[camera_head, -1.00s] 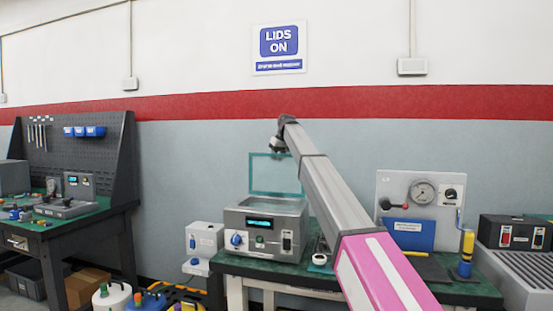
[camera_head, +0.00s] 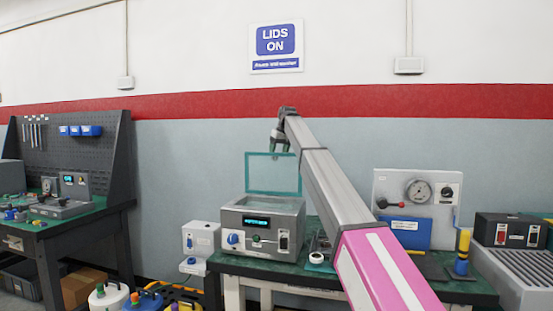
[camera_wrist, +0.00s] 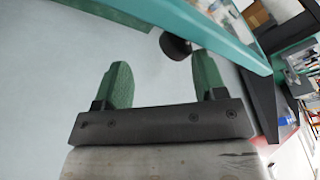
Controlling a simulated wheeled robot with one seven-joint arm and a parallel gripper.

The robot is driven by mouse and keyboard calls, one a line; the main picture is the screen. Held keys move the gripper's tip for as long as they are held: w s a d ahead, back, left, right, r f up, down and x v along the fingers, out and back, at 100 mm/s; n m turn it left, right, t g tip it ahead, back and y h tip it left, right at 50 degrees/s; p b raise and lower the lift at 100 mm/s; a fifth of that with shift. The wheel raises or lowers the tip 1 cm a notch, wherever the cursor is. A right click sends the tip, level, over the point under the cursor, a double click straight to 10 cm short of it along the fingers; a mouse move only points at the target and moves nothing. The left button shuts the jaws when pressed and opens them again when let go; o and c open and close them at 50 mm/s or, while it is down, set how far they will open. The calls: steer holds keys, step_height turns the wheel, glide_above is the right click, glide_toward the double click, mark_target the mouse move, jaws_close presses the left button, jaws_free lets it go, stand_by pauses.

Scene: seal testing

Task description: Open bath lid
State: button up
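The bath (camera_head: 262,225) is a grey box with a lit display and a blue knob on the green bench. Its clear, teal-framed lid (camera_head: 273,173) stands upright at the back of the bath, open. My gripper (camera_head: 280,142) is above the lid's top edge. In the wrist view my gripper (camera_wrist: 161,60) has its two green fingers wide apart with nothing between them. The teal lid frame (camera_wrist: 228,40) crosses the upper right there. A dark round knob (camera_wrist: 175,46) on it lies near the right finger, and I cannot tell whether they touch.
A panel with a gauge (camera_head: 418,192) and a blue plate stands to the right on the bench. A white box (camera_head: 200,238) is left of the bath. A workbench with a pegboard (camera_head: 75,155) is at far left.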

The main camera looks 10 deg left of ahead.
steer(key=v, duration=0.6)
steer(key=shift+r, duration=0.4)
steer(key=shift+s, duration=0.1)
